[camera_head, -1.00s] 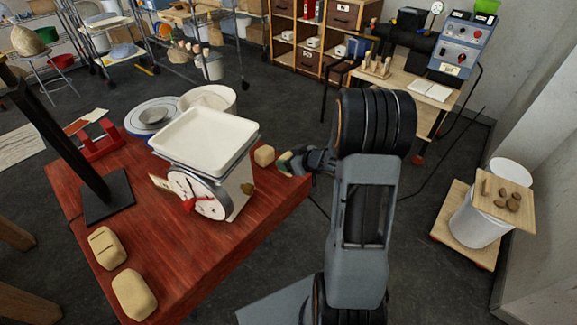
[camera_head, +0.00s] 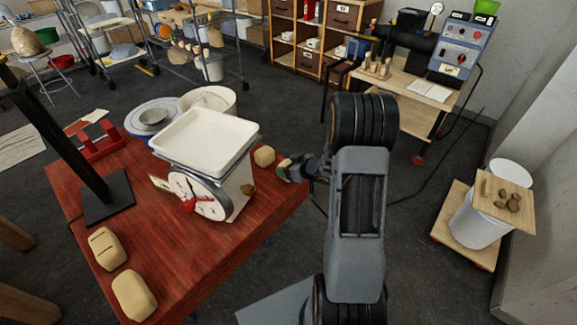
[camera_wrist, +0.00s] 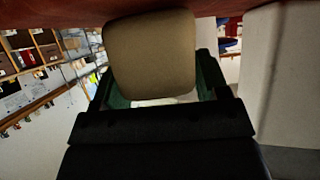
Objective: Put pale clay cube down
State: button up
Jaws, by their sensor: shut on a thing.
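The pale clay cube (camera_wrist: 150,55) fills the upper middle of the wrist view, between the green fingers of my gripper (camera_wrist: 157,88). My gripper is shut on it. Its far end overlaps the red table surface at the picture's top; I cannot tell whether it touches. In the head view, my gripper (camera_head: 284,169) is at the right edge of the red table (camera_head: 260,215). A small tan clay block (camera_head: 264,156) shows just left of the fingertips; I cannot tell whether it is the held cube.
A scale (camera_head: 203,150) with a white tray stands left of my gripper. Two clay lumps (camera_head: 107,248) (camera_head: 134,295) lie at the table's front left. A black stand (camera_head: 107,198) and a bowl (camera_head: 153,116) are farther left. The table's front right is clear.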

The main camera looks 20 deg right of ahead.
jog(key=shift+f, duration=0.15)
jog(key=o, duration=1.2)
jog(key=shift+o, duration=0.2)
